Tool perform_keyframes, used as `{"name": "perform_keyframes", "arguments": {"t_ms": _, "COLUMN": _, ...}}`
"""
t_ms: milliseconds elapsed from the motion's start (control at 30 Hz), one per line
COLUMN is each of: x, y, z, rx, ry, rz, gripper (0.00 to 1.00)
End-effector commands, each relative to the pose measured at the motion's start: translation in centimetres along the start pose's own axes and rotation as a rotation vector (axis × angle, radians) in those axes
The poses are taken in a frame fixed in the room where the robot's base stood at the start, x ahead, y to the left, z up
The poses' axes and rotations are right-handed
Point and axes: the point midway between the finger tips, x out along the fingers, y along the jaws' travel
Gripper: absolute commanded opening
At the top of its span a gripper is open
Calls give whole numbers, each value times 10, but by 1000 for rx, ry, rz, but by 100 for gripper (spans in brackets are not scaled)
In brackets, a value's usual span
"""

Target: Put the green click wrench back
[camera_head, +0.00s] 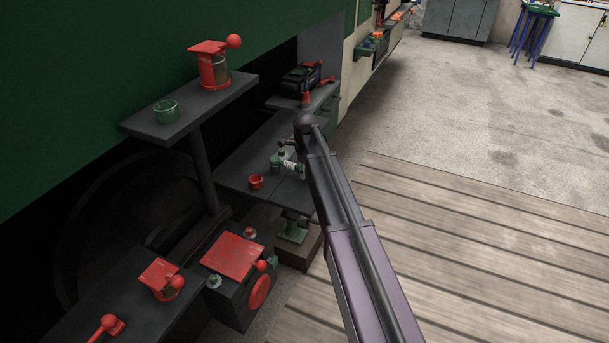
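I cannot make out a green click wrench for certain in the head view. A small green part with a pale ribbed piece (283,161) sits on the middle dark shelf, partly beside my arm, and I cannot tell what it is. My own arm reaches up from the lower right and ends in a dark rounded joint above that shelf.
A small red cup (256,182) stands on the middle shelf (240,166). A red-topped box (233,256) stands lower. Wooden planks (480,230) at right are clear.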

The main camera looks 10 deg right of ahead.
Motion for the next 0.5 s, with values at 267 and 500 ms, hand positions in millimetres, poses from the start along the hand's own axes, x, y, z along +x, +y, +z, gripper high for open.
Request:
{"name": "perform_keyframes", "arguments": {"t_ms": 267, "x": 0, "y": 0, "z": 0, "rx": -1, "ry": 0, "rz": 0, "gripper": 0}}
{"name": "perform_keyframes", "arguments": {"t_ms": 500, "x": 2, "y": 0, "z": 1, "rx": -1, "ry": 0, "rz": 0, "gripper": 62}}
